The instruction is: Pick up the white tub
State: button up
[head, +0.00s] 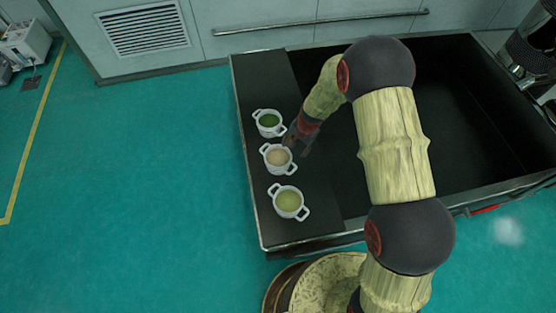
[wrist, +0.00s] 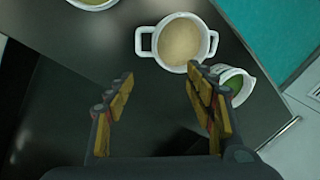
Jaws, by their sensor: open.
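Three white two-handled tubs stand in a row on the black shelf. The middle tub (head: 279,170) holds beige contents; it also shows in the wrist view (wrist: 171,67), upright, just beyond my fingertips. The far tub (head: 270,133) holds dark green contents and shows at the right in the wrist view (wrist: 248,88), partly behind a finger. The near tub (head: 291,213) holds pale green contents; only its edge shows at the top left of the wrist view (wrist: 97,9). My gripper (head: 297,144) is open and empty beside the middle tub; its fingers (wrist: 160,74) are spread apart with nothing between them.
The black shelf (head: 255,85) is a narrow strip along the left of a deep black basin (head: 460,110), whose raised edge (head: 470,200) runs along the front. A grey wall with a handrail (head: 320,22) stands behind. Green floor (head: 120,200) lies open at the left.

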jog(key=shift+m, duration=0.4)
jog(key=s+b+x, duration=0.1)
jog(key=x, duration=0.4)
jog(key=s+b+x, duration=0.1)
jog(key=x, duration=0.4)
jog(key=s+d+b+x, duration=0.1)
jog(key=x, duration=0.5)
jog(key=shift+s+f, duration=0.15)
jog(key=shift+f, duration=0.15)
jog(key=shift+r, duration=0.1)
jog(key=shift+d, duration=0.1)
jog(key=shift+c, duration=1)
jog(key=c, duration=1.1)
grip_shut()
